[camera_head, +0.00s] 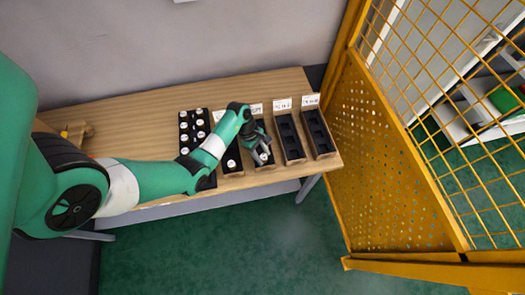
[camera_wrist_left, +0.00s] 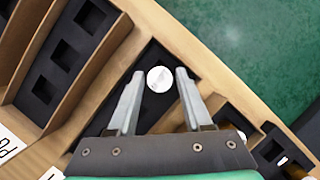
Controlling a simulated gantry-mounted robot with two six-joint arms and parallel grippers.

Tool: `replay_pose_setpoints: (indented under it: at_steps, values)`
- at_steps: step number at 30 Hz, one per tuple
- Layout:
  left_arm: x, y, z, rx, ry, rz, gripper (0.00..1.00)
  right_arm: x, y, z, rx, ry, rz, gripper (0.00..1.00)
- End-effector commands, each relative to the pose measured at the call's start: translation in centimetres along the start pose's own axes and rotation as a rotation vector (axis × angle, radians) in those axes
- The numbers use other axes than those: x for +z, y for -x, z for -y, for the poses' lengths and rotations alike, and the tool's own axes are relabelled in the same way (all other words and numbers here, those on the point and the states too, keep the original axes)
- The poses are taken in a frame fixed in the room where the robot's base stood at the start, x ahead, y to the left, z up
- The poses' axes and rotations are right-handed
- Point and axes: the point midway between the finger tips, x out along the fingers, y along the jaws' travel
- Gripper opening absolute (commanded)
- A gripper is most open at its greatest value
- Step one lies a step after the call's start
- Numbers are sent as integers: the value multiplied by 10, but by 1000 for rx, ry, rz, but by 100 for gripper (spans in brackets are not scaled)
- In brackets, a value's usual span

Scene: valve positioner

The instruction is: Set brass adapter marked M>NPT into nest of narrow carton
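My right gripper is in neither view.
A black tray (camera_head: 190,138) of several white-topped pieces stands left of the gripper. The carton (camera_head: 232,169) beside it holds one such piece. Two empty-looking cartons (camera_head: 290,138) (camera_head: 319,133) stand to the right. A yellow mesh fence (camera_head: 385,150) borders the wooden table (camera_head: 130,112).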

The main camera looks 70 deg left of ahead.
Motion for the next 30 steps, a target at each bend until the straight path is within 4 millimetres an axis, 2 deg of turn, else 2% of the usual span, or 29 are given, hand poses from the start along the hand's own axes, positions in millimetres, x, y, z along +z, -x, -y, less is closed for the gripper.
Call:
replay_pose_setpoints:
  at_steps: [1,3,9,12,14,24,30]
  values:
    - [0,0,0,0,0,0,60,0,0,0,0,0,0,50]
    - [0,0,0,0,0,0,68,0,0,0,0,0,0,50]
    - [0,0,0,0,0,0,68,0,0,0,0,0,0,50]
    - [0,7,0,1,0,0,68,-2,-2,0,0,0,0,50]
    - [1,16,-1,2,0,0,68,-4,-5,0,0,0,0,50]
    - [0,94,-1,5,1,-2,68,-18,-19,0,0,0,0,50]
    - [0,115,0,1,0,0,68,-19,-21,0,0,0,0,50]
